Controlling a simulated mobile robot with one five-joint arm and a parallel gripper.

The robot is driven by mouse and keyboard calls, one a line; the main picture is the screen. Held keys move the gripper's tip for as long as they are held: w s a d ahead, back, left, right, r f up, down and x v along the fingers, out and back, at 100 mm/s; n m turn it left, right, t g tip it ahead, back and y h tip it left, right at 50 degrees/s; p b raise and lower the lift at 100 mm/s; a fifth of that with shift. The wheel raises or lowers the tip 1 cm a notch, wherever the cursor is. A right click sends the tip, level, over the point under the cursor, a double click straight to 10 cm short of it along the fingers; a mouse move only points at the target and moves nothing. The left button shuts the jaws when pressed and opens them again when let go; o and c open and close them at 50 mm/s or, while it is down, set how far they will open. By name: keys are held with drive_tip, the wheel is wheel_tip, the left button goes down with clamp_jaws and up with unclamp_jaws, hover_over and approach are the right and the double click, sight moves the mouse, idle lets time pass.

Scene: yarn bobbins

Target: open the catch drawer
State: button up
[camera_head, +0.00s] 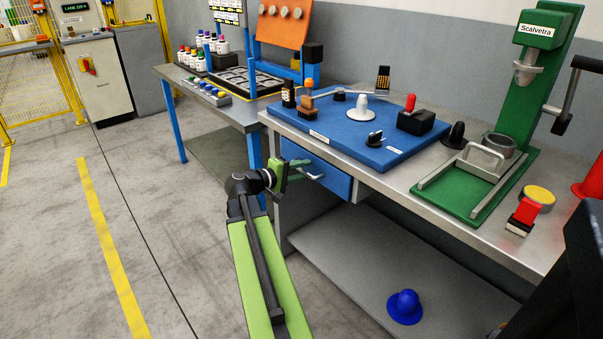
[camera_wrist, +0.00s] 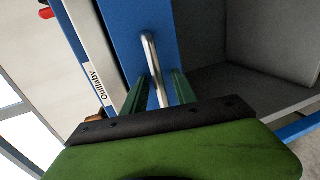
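The catch drawer (camera_head: 335,184) is a blue-fronted box under the near left part of the steel bench, and its front looks flush with the bench edge. Its silver bar handle (camera_head: 314,177) also shows in the wrist view (camera_wrist: 150,50). My gripper (camera_head: 305,168) is at the drawer front. In the wrist view my gripper (camera_wrist: 161,82) has its two green fingers apart, one on each side of the handle, with gaps showing beside the bar. I cannot tell whether either finger touches it.
The steel bench (camera_head: 400,188) carries a blue board (camera_head: 330,136) with several small parts and a green press (camera_head: 545,75). A lower shelf (camera_head: 350,270) holds a blue hat-shaped object (camera_head: 405,306). Another bench (camera_head: 230,108) stands behind left. The floor at left is clear.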

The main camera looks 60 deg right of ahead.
clamp_jaws()
